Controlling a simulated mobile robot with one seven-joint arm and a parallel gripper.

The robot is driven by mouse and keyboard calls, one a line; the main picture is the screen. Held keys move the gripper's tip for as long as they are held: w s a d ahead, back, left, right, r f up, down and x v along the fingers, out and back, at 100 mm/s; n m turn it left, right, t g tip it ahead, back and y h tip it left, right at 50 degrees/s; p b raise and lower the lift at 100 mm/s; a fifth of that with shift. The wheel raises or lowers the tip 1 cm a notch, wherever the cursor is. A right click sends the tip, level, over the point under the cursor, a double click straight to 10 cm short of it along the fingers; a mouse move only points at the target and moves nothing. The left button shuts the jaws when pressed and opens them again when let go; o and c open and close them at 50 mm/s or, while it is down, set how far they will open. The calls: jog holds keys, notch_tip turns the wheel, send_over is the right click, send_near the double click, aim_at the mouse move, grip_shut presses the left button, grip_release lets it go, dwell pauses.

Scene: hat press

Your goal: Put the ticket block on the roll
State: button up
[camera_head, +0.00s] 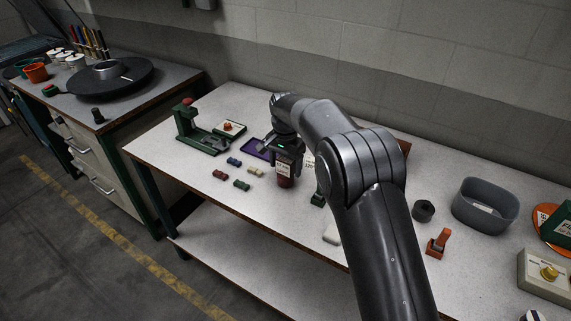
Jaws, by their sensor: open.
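My gripper (287,151) is over the middle of the white-topped bench, pointing down, with its jaws open. A dark red cylinder with a pale label (285,172) stands directly below it; I cannot tell whether it is between the fingers. Several small blocks lie left of the gripper: a dark red block (220,174), a blue block (234,162), a green block (241,185) and a beige block (255,171). I cannot tell for sure which thing is the ticket block or which is the roll. My arm hides part of the bench behind it.
On the right are a grey tub (484,206), an orange stand (438,243) and a yellow-button box (546,277). The bench's front left is clear.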

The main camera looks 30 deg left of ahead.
aim_at(285, 159)
notch_tip(285, 159, up, 12)
jog(key=shift+r, duration=0.15)
dwell(0.5)
